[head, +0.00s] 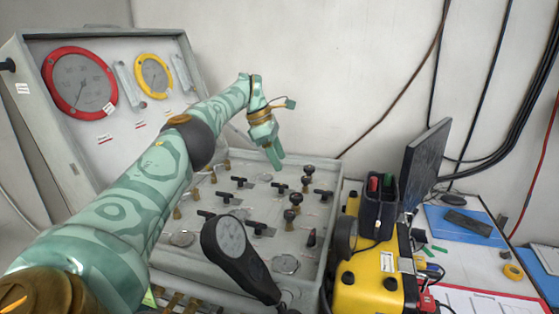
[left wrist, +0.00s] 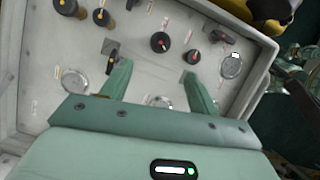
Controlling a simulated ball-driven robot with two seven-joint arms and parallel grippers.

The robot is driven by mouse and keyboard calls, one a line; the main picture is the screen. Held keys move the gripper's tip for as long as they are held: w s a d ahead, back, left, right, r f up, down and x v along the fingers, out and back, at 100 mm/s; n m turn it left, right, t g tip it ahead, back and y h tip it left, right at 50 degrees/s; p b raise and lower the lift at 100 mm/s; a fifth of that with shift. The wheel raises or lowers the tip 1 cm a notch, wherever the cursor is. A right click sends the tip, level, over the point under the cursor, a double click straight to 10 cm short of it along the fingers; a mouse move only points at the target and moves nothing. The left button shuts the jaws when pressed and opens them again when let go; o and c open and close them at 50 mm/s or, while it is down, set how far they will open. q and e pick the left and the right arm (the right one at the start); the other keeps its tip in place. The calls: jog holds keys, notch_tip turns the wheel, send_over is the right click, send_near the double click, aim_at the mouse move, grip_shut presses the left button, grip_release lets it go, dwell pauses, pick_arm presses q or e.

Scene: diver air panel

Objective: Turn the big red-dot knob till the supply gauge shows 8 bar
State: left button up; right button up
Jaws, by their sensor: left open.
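A red-rimmed gauge (head: 80,83) and a smaller yellow-rimmed gauge (head: 153,76) are in the panel's raised lid in the head view. Their scales are too small to read, and I cannot tell which is supply. My left gripper (head: 273,158) is open and empty above the control panel (head: 215,177). In the left wrist view its fingers (left wrist: 155,70) are spread, pointing at the panel. A large dark round knob with a red mark (left wrist: 160,42) lies just beyond the gap between the fingertips. A smaller dark knob with a red mark (left wrist: 191,56) is near the right finger. My right gripper is not in view.
Several black knobs and T-handles (head: 294,198) crowd the panel. A black round-headed object (head: 232,248) rises at the panel's front. A yellow case (head: 365,270) stands right of the panel, near a dark monitor (head: 425,160). Free room lies above the panel.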

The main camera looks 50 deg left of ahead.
pick_arm(q)
notch_tip(320, 180, up, 4)
jog(key=n+g+y+p, duration=0.2)
jog(key=n+y+p, duration=0.2)
jog(key=n+p, duration=0.15)
send_over(297, 196)
jog(key=s+d, duration=0.2)
jog(key=d, duration=0.2)
jog(key=d+n+y, duration=0.3)
jog(key=n+y, duration=0.1)
jog(key=n, duration=1.6)
jog(key=x, duration=0.5)
jog(key=b+x, duration=0.1)
jog(key=x, duration=0.5)
jog(key=b+x, duration=0.1)
jog(key=x, duration=0.4)
jog(key=shift+w+a+f, duration=0.1)
jog(key=shift+w+f, duration=0.1)
jog(key=shift+w, duration=0.15)
jog(key=shift+c, duration=0.2)
